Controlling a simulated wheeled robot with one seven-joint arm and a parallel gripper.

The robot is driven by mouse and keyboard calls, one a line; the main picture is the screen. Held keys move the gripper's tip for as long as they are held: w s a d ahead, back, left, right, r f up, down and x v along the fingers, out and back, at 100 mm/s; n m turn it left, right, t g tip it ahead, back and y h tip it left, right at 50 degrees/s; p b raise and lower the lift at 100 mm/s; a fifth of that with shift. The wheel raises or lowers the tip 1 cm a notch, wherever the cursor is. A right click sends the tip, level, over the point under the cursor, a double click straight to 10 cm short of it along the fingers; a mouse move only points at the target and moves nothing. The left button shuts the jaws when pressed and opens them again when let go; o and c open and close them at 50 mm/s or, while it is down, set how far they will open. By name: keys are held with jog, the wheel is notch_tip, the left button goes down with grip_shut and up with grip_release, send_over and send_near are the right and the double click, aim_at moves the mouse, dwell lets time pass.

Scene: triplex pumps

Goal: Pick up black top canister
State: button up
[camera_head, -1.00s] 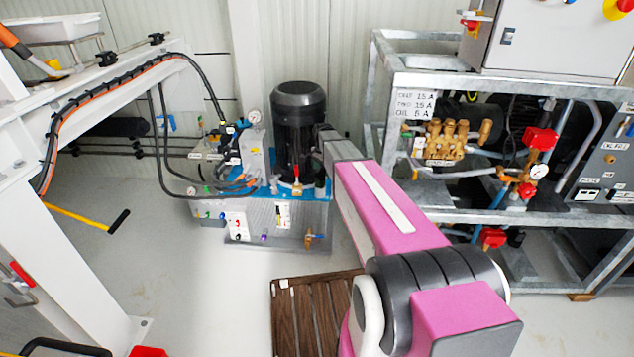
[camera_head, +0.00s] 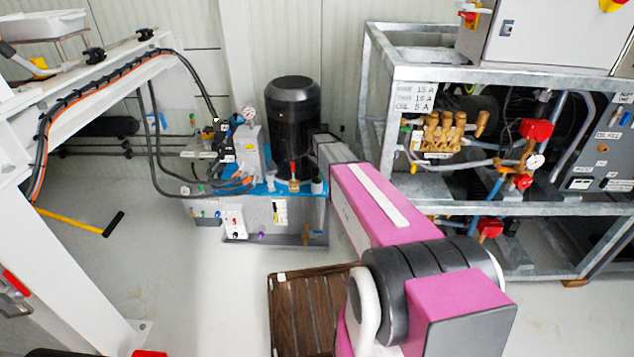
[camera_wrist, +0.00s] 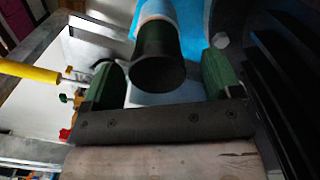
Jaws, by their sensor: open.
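The black top canister (camera_wrist: 158,62) shows in the wrist view, with a dark round top and a pale body beyond it. It stands between the two green fingers of my gripper (camera_wrist: 162,80), with gaps on both sides. My gripper is open and does not grasp the canister. In the head view the small canister (camera_head: 317,185) stands on the blue top of the pump unit, right of the large black motor. My pink arm reaches toward it, and the fingers are hard to make out there.
The tall black motor (camera_head: 292,125) stands close beside the canister. Hoses and gauges crowd the left of the blue-topped unit (camera_head: 262,187). A grey metal frame (camera_head: 480,76) with pumps and valves stands to the right. A brown slatted pallet (camera_head: 305,312) lies on the floor in front.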

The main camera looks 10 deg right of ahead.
aim_at(317, 176)
notch_tip(317, 176, down, 4)
jog(key=shift+s+r, duration=0.1)
jog(key=shift+r, duration=0.15)
jog(key=c, duration=1.1)
jog(key=shift+r, duration=0.2)
